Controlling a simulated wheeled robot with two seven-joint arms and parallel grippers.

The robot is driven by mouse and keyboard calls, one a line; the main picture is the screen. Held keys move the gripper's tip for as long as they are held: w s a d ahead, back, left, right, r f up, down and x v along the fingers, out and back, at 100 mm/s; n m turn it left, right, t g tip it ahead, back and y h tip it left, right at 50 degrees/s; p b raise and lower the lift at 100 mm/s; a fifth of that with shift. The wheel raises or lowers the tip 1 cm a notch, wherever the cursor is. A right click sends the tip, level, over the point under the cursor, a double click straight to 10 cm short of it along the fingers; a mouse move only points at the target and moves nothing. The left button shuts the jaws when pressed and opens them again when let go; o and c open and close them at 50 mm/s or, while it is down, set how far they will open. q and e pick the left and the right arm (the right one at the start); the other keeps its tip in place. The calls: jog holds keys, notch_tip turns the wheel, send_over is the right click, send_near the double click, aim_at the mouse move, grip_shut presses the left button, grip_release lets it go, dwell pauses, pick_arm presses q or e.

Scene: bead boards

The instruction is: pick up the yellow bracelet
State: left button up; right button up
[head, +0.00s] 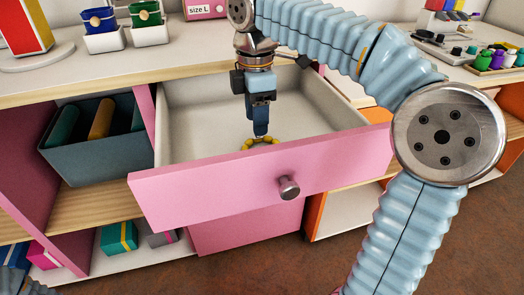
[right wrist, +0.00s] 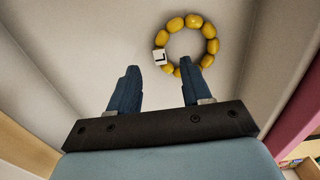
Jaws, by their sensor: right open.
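The yellow bracelet (head: 261,141) lies on the floor of an open pink drawer, close behind the drawer's front panel, which partly hides it in the head view. In the right wrist view the bracelet (right wrist: 208,28) is a ring of yellow beads with one white cube marked with a letter. My right gripper (head: 261,132) points down into the drawer over the bracelet. In the right wrist view its jaws (right wrist: 160,75) are open and empty; the right-hand fingertip overlaps the ring's near edge, the other is outside it. I cannot tell if they touch. My left gripper is not in view.
The drawer front (head: 220,185) with its round knob (head: 288,187) stands pulled out toward me. The drawer is otherwise empty where I see it. A dark bin (head: 75,162) sits on the shelf at left. White trays with blue and green cups stand on the counter above.

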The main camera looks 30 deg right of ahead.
notch_tip(320, 180, down, 4)
jog(key=shift+b, duration=0.3)
grip_shut()
jog(key=shift+r, duration=0.15)
